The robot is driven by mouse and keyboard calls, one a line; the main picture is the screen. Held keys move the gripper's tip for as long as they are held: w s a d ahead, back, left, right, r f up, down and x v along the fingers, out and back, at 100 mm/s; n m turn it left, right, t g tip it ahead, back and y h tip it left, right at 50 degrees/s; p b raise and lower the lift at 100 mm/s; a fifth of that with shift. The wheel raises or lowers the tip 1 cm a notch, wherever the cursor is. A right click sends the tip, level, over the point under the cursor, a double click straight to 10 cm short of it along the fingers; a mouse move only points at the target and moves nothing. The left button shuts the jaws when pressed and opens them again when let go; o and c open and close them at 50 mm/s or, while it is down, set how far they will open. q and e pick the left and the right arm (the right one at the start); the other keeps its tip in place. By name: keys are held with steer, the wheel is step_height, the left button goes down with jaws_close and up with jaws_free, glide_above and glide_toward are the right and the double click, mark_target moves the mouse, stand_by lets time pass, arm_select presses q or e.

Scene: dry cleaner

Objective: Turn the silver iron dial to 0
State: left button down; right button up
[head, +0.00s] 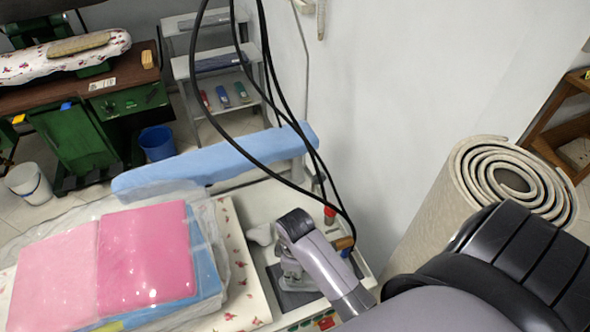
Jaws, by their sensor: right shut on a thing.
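The silver iron (297,281) stands on a dark rest pad at the right end of the ironing station, mostly covered by my right arm. Its wooden handle (344,243) shows to the right of my wrist. My right gripper (291,266) points down at the iron and is shut on a small part of it, at the dial. The dial itself and its setting are hidden behind my wrist and fingers. My left gripper is out of view.
Folded pink cloths (146,257) in clear plastic lie on the floral board (242,265) at left. A blue sleeve board (215,162) runs behind. Black cables (288,140) hang down near the iron. A rolled carpet (450,200) stands at right by the white wall.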

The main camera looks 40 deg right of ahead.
jaws_close()
steer(key=n, duration=0.4)
steer(key=shift+n, duration=0.4)
steer(key=n, duration=0.4)
steer(key=shift+n, duration=0.3)
stand_by(0.3)
steer(key=o, duration=0.7)
jaws_free()
steer(key=shift+o, duration=0.2)
